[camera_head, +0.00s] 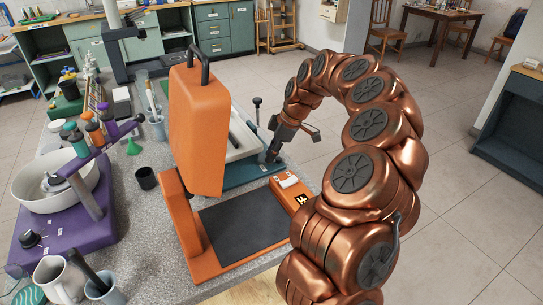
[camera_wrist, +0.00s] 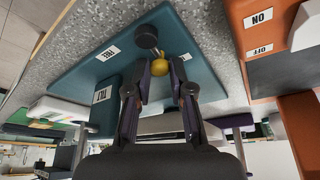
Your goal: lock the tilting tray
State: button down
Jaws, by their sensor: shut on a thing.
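The tilting tray (camera_head: 243,138) is a pale, shallow tray over a teal base (camera_head: 232,176), partly hidden behind an orange machine. The base (camera_wrist: 90,72) fills the middle of the wrist view, with a white label reading FREE (camera_wrist: 108,53). A small pale label (camera_wrist: 186,57) is partly hidden beside my fingers. My gripper (camera_head: 272,152) reaches down at the base's right end. In the wrist view my gripper (camera_wrist: 163,85) is closed around a brass-coloured knob (camera_wrist: 160,68). A dark round knob (camera_wrist: 147,36) shows just beyond it. The tray's tilt is hard to judge.
The orange press (camera_head: 197,125) stands upright in front of the tray, with a dark plate (camera_head: 243,222) and a switch panel (camera_head: 290,185) near my arm. A lever with a black knob (camera_head: 257,102) rises behind. A purple stand (camera_head: 70,235) is at left. Open floor lies right.

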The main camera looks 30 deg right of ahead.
jog(key=shift+s+f+n+g+b, duration=0.15)
jog(key=shift+n+g+b, duration=0.25)
jog(key=shift+n, duration=0.6)
jog(key=shift+y, duration=0.3)
jog(key=c, duration=1.3)
grip_release()
jog(key=shift+v, duration=6.1)
jog(key=shift+a, duration=0.15)
